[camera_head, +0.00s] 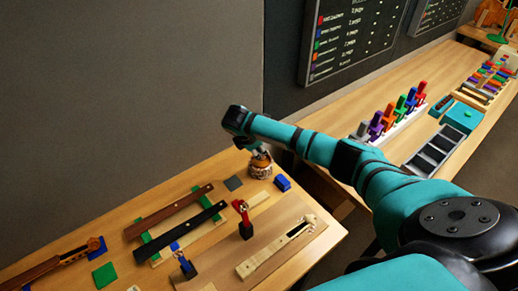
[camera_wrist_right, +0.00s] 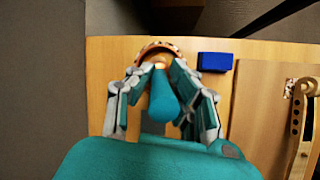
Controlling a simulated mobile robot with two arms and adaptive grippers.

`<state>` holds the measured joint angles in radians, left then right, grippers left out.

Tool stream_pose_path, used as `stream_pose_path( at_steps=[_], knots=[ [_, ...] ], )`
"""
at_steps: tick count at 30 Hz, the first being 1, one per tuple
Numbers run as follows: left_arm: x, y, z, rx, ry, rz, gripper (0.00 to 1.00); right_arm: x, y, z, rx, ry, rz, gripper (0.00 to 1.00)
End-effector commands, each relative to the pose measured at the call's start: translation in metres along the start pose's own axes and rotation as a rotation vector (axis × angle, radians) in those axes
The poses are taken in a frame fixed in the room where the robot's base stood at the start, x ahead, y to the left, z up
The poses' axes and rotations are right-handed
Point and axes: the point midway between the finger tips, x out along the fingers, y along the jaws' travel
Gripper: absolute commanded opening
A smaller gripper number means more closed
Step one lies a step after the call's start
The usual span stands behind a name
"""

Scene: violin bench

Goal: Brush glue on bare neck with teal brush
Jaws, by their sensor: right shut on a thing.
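My right gripper (camera_head: 256,151) is at the far right end of the near bench, pointing down over a round brown pot (camera_head: 260,170). In the right wrist view the gripper (camera_wrist_right: 160,75) is shut on the teal brush (camera_wrist_right: 163,100), its fingers on both sides of the handle. The brush's lower end is hidden at the pot (camera_wrist_right: 158,46), so I cannot tell how deep it reaches. A pale neck with a scroll (camera_head: 262,261) lies on a board at the front right of the bench; its scroll end shows in the wrist view (camera_wrist_right: 297,130). My left gripper is not in view.
A blue block (camera_head: 282,183) stands right of the pot. A red clamp (camera_head: 243,215) and a blue clamp (camera_head: 184,262) stand upright near the pale neck. Two dark fingerboards (camera_head: 170,212) lie across green rests. A second bench with coloured tools (camera_head: 395,110) is behind my arm.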

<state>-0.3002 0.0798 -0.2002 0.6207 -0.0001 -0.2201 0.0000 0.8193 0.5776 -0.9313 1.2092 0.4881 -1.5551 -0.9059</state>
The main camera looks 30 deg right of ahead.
Motion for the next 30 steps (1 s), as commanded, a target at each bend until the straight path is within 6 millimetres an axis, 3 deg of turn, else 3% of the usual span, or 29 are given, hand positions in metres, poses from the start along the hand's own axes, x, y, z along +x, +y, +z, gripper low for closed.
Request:
stream_pose_path(
  at_steps=[10,18,30],
  knots=[
    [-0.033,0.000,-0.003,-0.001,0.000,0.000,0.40,-0.026,0.007,0.012,0.001,-0.001,0.001,0.00],
    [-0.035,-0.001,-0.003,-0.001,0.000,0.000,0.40,-0.042,0.011,0.018,0.000,0.000,0.002,0.00],
    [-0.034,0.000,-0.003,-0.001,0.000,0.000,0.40,-0.043,0.011,0.018,0.001,0.000,0.002,0.00]
  ],
)
